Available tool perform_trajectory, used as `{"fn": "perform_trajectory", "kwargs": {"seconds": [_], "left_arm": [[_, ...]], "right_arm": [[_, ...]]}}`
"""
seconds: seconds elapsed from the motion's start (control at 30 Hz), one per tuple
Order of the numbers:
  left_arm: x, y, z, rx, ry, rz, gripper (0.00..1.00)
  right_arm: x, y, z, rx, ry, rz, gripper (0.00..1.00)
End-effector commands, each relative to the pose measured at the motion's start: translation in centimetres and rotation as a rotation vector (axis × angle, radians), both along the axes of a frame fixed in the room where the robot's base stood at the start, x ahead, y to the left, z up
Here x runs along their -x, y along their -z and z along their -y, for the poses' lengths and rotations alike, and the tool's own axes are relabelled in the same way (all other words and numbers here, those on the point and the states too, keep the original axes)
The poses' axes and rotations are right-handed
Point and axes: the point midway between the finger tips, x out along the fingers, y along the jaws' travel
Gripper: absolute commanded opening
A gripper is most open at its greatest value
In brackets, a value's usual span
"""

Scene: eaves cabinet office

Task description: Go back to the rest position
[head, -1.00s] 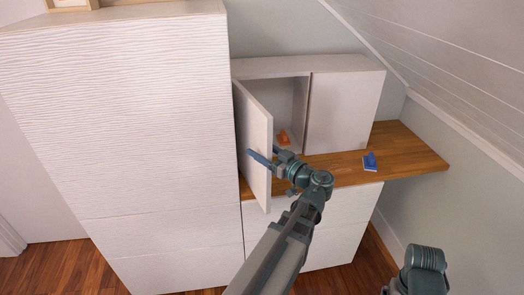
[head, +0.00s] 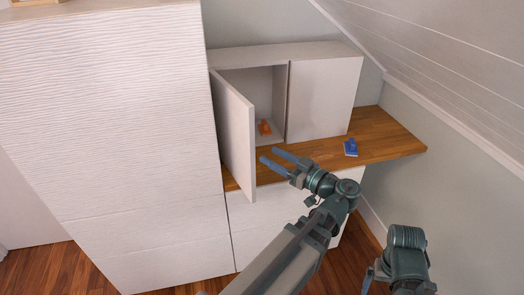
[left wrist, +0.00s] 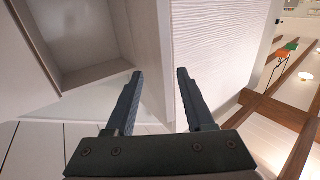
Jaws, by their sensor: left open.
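My left gripper (head: 275,158) is open and empty in front of the small wall cabinet, over the front part of the wooden counter in the head view. Its two fingers also show spread apart in the left wrist view (left wrist: 158,85). The cabinet's left door (head: 233,135) stands open, and the fingers are apart from it, to its right. My right arm (head: 405,260) shows at the lower right of the head view; its gripper fingers cannot be made out clearly.
An orange object (head: 264,128) sits inside the open cabinet. A blue object (head: 351,148) lies on the wooden counter (head: 390,138). A tall white cabinet (head: 110,120) stands at the left. The sloped ceiling (head: 450,70) comes down at the right.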

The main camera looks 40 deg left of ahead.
Motion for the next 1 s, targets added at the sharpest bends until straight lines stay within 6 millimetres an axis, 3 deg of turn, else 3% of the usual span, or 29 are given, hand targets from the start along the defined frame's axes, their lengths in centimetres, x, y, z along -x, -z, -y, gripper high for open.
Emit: {"fn": "perform_trajectory", "kwargs": {"seconds": [0.2, 0.77, 0.87, 1.0], "left_arm": [[0.1, 0.0, 1.3, 0.000, 0.000, 0.000, 0.54], [0.2, 0.2, 1.4, 0.010, 0.001, -0.013, 0.54], [0.2, 1.4, 1.9, 0.077, 0.016, -0.104, 0.54], [0.6, 5.7, 4.5, 0.291, 0.103, -0.411, 0.54]], "right_arm": [[0.0, 0.0, 0.0, 0.000, 0.000, 0.000, 0.98], [0.0, -0.1, 0.0, 0.000, 0.000, 0.000, 0.98], [0.0, -0.5, 0.0, 0.000, 0.000, 0.000, 0.98], [0.0, -1.7, 0.0, 0.000, 0.000, 0.000, 0.98]]}}
